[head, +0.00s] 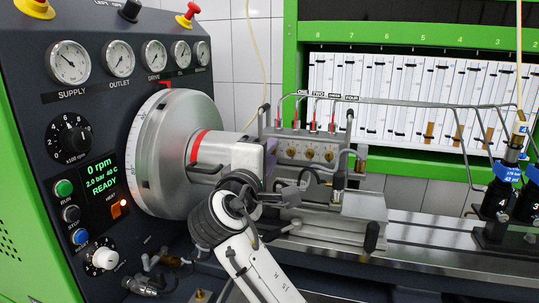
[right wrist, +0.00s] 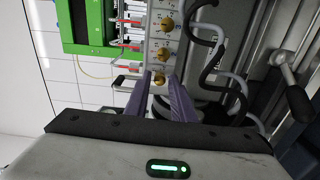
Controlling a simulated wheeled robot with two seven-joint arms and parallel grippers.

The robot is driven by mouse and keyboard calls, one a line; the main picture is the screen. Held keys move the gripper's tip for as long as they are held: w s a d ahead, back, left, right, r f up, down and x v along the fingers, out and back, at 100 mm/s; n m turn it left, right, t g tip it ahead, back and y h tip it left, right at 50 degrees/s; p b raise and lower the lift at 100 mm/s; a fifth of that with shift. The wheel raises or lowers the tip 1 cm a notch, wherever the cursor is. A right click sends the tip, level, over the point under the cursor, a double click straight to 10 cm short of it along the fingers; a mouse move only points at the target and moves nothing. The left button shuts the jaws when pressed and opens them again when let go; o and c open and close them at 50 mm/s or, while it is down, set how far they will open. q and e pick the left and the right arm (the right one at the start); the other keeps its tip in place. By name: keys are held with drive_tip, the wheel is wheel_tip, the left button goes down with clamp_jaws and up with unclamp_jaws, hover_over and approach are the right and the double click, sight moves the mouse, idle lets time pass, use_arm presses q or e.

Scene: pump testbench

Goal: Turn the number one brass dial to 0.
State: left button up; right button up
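A row of small brass dials shows on the pump's grey block. Three dials show in the head view, one of them the middle dial (head: 309,154); the leftmost place in the row is covered by my gripper. In the right wrist view the number one brass dial (right wrist: 159,81) is the lowest of three. My right gripper (head: 270,152) is at the left end of the row. In the right wrist view its two fingers (right wrist: 159,76) are apart, one on each side of that dial. Contact and the dial's setting cannot be made out. My left gripper is not in view.
The large silver drive disc (head: 150,150) and the control panel (head: 75,140) stand left of my gripper. Metal delivery pipes (head: 400,101) run above the dials. Dark hoses (right wrist: 215,75) lie beside the dial row. A green rack of tubes (head: 410,45) stands behind.

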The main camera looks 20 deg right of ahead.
drive_tip(key=shift+s, duration=0.1)
drive_tip(key=b+v, duration=0.1)
drive_tip(key=v, duration=0.9)
drive_tip(key=shift+b, duration=0.35)
